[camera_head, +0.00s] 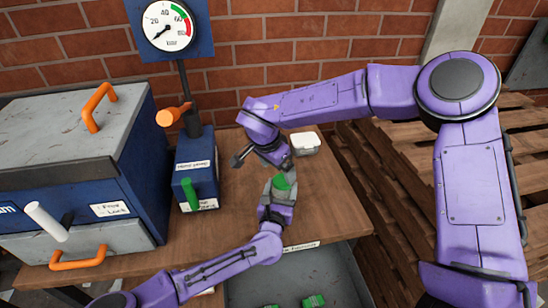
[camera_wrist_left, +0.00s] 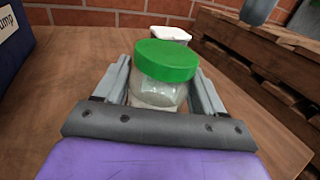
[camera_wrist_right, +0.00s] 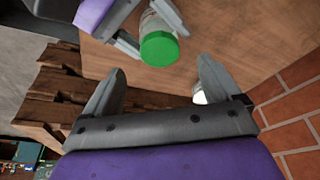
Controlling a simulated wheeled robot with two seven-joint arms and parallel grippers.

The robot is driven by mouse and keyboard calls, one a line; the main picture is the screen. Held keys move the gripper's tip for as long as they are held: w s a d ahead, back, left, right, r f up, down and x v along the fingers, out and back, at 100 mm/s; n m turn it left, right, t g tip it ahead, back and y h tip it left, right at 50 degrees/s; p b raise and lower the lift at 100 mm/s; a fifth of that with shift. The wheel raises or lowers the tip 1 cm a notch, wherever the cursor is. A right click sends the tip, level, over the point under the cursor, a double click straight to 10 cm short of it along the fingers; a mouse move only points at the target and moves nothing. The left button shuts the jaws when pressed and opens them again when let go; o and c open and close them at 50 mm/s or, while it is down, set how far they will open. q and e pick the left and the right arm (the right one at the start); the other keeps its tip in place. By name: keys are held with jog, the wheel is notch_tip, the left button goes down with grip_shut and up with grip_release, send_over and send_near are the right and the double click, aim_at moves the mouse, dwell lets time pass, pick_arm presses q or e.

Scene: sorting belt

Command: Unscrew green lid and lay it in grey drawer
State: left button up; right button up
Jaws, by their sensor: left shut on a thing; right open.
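A clear jar (camera_wrist_left: 157,93) with a green lid (camera_wrist_left: 166,60) stands upright between the fingers of my left gripper (camera_wrist_left: 158,72), which is shut on the jar's body. The lid sits on the jar's mouth, above the fingers. It also shows in the head view (camera_head: 281,182) and the right wrist view (camera_wrist_right: 158,49). My right gripper (camera_wrist_right: 160,66) is open and empty, close to the lid but apart from it. An open grey drawer (camera_head: 342,288) is at the table's front, with green items (camera_head: 314,300) inside.
A blue pump box (camera_head: 196,170) with a gauge (camera_head: 168,25) and a blue-grey cabinet (camera_head: 70,165) with orange handles stand left. A white container (camera_head: 305,143) sits behind the jar. Wooden pallets (camera_head: 425,165) are at right. The tabletop right of the jar is clear.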

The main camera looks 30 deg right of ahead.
aim_at(281, 180)
jog(key=x, duration=0.5)
jog(key=c, duration=1.4)
jog(key=n, duration=0.3)
jog(key=n+t+y, duration=0.1)
jog(key=n, duration=0.1)
jog(key=shift+n+t, duration=0.3)
jog(key=shift+n, duration=0.1)
jog(key=shift+c, duration=0.2)
